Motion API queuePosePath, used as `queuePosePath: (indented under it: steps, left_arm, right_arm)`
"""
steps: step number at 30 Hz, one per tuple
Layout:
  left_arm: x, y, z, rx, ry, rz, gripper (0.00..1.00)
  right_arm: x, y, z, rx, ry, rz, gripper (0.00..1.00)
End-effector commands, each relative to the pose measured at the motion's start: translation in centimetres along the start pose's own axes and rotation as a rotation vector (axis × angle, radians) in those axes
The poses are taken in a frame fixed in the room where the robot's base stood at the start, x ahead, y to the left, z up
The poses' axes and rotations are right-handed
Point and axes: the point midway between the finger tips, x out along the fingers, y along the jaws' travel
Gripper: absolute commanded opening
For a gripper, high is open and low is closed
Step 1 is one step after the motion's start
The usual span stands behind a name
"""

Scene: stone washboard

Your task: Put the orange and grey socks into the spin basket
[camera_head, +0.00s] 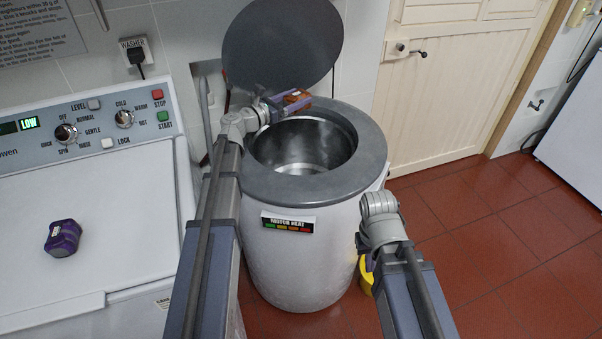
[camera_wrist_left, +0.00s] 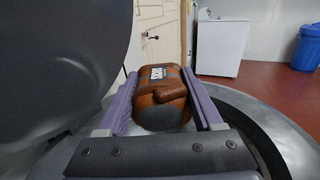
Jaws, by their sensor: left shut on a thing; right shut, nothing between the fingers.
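A rolled pair of orange and grey socks (camera_head: 296,98) with a small white label is between the purple fingers of my left gripper (camera_head: 282,104). The left wrist view shows the socks (camera_wrist_left: 162,95) held on both sides. The gripper is shut on them, over the back part of the spinner's opening and near its raised lid. The metal spin basket (camera_head: 297,150) lies open below; no socks show in its visible part. My right wrist shows right of the spinner, in front of its body. The fingers of my right gripper are hidden.
The round grey lid (camera_head: 283,45) stands open behind the basket. The grey spinner rim (camera_head: 290,190) surrounds the opening. A purple bundle (camera_head: 63,238) lies on the white washer (camera_head: 100,200) at left. Red tiled floor (camera_head: 500,230) is clear at right.

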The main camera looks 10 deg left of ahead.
Motion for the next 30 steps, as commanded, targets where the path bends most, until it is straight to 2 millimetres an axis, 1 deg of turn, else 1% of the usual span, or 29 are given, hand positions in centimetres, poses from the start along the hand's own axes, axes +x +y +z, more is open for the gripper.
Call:
queuePosePath:
  steps: [5, 16, 20, 27, 28, 30]
  left_arm:
    - [0.0, 0.0, -1.4, 0.000, 0.000, 0.000, 0.01]
    - [0.0, -0.1, -5.5, 0.000, 0.000, 0.000, 0.01]
    - [0.0, -0.1, -6.0, 0.000, -0.001, 0.000, 0.01]
    - [0.1, -0.1, -5.8, 0.000, 0.000, 0.000, 0.01]
    - [0.1, -0.1, -5.8, 0.000, 0.000, 0.000, 0.68]
    - [0.0, -0.1, -5.8, 0.000, 0.000, 0.000, 0.76]
  right_arm:
    - [1.4, -0.1, -0.1, 0.000, 0.000, 0.000, 0.00]
    - [5.4, -0.5, -0.3, -0.001, 0.000, 0.000, 0.00]
    - [5.9, -0.6, -0.3, -0.001, 0.000, 0.000, 0.00]
    - [5.8, -0.6, -0.3, -0.001, 0.000, 0.000, 0.00]
    - [5.8, -0.6, -0.3, -0.001, 0.000, 0.000, 0.00]
    - [5.8, -0.6, -0.3, -0.001, 0.000, 0.000, 0.00]
